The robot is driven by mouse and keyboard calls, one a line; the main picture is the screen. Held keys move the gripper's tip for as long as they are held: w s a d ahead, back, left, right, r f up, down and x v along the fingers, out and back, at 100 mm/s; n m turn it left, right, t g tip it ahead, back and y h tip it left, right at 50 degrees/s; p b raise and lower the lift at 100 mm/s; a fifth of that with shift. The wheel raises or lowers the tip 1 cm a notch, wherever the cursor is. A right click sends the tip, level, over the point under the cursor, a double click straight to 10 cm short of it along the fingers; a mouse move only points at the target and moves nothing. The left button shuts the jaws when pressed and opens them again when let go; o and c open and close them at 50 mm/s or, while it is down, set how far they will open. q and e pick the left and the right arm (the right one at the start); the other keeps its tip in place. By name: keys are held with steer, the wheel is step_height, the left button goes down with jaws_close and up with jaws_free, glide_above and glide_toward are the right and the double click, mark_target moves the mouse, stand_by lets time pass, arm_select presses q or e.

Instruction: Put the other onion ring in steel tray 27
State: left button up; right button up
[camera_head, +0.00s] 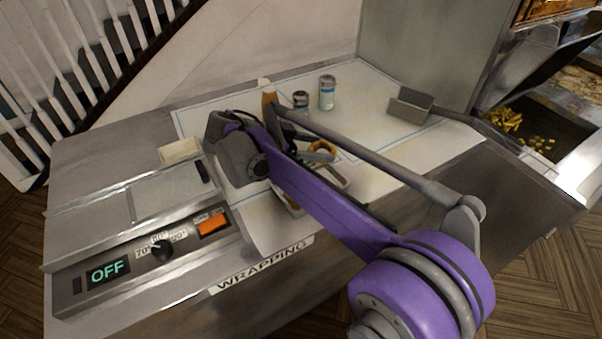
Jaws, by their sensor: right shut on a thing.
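An orange-brown onion ring (322,149) shows just beyond my purple right arm, close to a small steel tray (333,178). The arm covers much of the tray, so I cannot tell whether the ring lies in it or behind it. No number 27 is readable. My left gripper is not in view.
A sauce bottle (268,93) and two shakers (327,92) stand at the back. A control panel (155,252) reading OFF is at front left. The white surface (375,140) right of the arm is mostly clear.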

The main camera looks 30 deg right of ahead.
steer(key=f, duration=0.5)
steer(key=shift+s+f+b, duration=0.2)
steer(key=shift+s+b, duration=0.1)
step_height(320, 180, down, 4)
steer(key=shift+w+f, duration=0.1)
steer(key=o, duration=0.7)
steer(key=shift+a, duration=0.1)
steer(key=v, duration=1.2)
steer(key=shift+w, duration=0.1)
